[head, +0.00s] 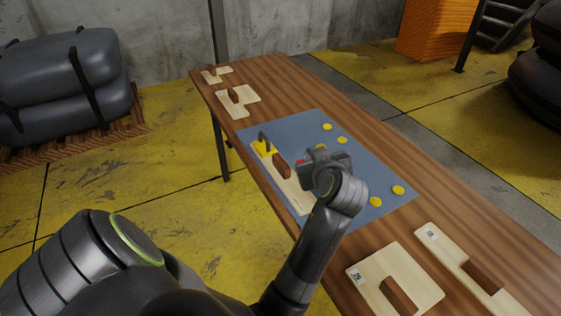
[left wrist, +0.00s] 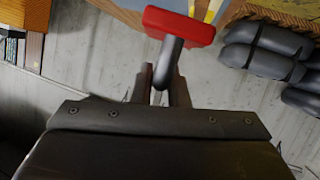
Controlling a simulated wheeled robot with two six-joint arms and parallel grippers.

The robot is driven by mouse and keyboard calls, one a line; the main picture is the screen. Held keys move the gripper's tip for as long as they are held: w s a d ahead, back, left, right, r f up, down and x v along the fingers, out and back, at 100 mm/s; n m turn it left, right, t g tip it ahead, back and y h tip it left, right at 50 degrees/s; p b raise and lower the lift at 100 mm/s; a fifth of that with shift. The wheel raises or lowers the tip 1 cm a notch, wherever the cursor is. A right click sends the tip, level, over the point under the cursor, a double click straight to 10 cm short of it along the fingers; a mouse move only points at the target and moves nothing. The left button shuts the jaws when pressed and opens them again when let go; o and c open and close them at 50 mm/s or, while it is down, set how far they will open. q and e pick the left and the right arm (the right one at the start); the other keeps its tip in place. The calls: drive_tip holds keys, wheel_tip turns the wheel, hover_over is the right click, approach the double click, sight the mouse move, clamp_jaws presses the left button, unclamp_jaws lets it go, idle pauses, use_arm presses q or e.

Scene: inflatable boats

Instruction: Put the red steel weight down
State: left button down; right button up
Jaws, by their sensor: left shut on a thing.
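The red steel weight shows in the left wrist view as a red block (left wrist: 180,26) with a dark grey handle (left wrist: 168,62). My left gripper (left wrist: 160,90) is shut on that handle. In the head view only a small red part of the weight (head: 299,162) shows beside my left gripper (head: 312,160), which hides the rest. The gripper is over the blue-grey mat (head: 367,177) on the wooden table (head: 283,78). I cannot tell whether the weight touches anything below it. My right gripper is not in view.
A yellow weight (head: 262,150) with a dark handle stands at the mat's left side. A pale board (head: 298,198) with a brown grip lies close by. Several yellow discs (head: 398,190) lie on the mat. More pale boards (head: 365,275) lie at both table ends.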

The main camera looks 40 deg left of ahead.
use_arm(q)
drive_tip(key=shift+a+r+n+g+y, duration=0.2)
drive_tip(key=shift+a+n+g+y, duration=0.6)
drive_tip(key=shift+a+n+g, duration=0.25)
drive_tip(key=shift+f+n+g, duration=0.1)
drive_tip(key=shift+n+g, duration=0.15)
hover_over(302, 198)
wheel_tip(302, 198, down, 5)
drive_tip(key=shift+a+f, duration=0.1)
drive_tip(key=shift+f, duration=2.25)
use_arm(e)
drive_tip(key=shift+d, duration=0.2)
use_arm(q)
drive_tip(key=c, duration=1.5)
unclamp_jaws()
drive_tip(key=shift+c, duration=0.2)
drive_tip(key=shift+o, duration=0.7)
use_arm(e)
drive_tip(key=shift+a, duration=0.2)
